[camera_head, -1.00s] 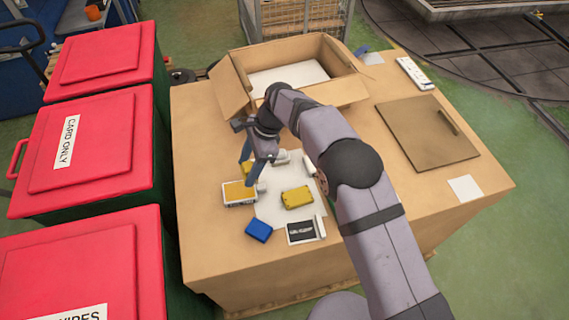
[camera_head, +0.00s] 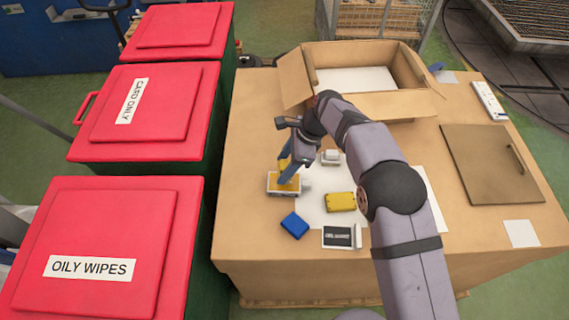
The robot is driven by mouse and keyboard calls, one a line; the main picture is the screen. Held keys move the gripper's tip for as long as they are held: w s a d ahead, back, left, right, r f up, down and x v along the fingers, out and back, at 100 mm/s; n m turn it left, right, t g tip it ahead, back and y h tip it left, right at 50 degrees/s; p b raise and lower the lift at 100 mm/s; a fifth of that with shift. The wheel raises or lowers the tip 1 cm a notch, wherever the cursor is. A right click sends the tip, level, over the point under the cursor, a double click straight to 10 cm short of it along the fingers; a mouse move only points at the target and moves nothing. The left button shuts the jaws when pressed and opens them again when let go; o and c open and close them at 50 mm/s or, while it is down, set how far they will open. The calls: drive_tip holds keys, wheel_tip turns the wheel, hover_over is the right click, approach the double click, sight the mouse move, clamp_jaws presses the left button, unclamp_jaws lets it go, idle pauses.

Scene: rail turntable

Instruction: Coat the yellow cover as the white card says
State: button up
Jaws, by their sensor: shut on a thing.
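The yellow cover (camera_head: 340,201) lies on a white sheet (camera_head: 312,211) on the bench. My gripper (camera_head: 290,174) points down over a shallow tray (camera_head: 272,190) with an ochre-yellow inside, left of the cover. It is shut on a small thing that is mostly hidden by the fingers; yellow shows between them. I cannot tell whether it touches the tray's inside. A small white-edged card with a dark panel (camera_head: 341,236) stands in front of the cover; its writing is too small to read. A blank-looking white card (camera_head: 521,233) lies at the right.
A blue block (camera_head: 294,225) lies near the tray, and a small grey-white item (camera_head: 330,157) lies behind it. An open carton (camera_head: 297,80) stands at the back. A brown board with a handle (camera_head: 485,165) lies right. Red-lidded bins, one marked OILY WIPES (camera_head: 100,225), stand left.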

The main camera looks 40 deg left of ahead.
drive_tip(key=shift+f+b, duration=1)
drive_tip(key=shift+f, duration=0.55)
drive_tip(key=shift+f, duration=0.6)
idle(1.4)
drive_tip(key=shift+r, duration=0.15)
drive_tip(key=shift+r+p, duration=2.6)
drive_tip(key=shift+r, duration=0.9)
drive_tip(key=shift+w, duration=0.1)
